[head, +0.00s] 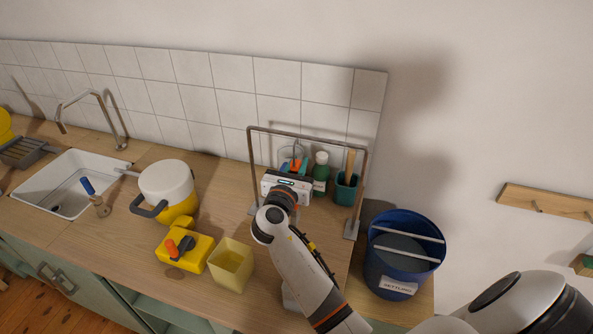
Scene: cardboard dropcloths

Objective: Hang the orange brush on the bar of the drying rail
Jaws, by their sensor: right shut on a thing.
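The drying rail is a thin metal frame standing on the worktop, with its level bar (308,136) on top and a flat foot at each side. My right gripper (293,170) is at the rail, below the bar, seen from behind. It is shut on the orange brush (295,164), of which only a small orange part shows with a thin grey piece above it. The gripper body hides the rest of it. I cannot tell whether the brush touches the bar. My left gripper is out of view.
Behind the rail stand a clear bluish container (286,154), a green bottle (321,174) and a teal pot (345,190) with a wooden handle. A blue bucket (384,284) is at right. A pale yellow tub (230,265), yellow box (184,249) and white-yellow pot (167,188) stand left.

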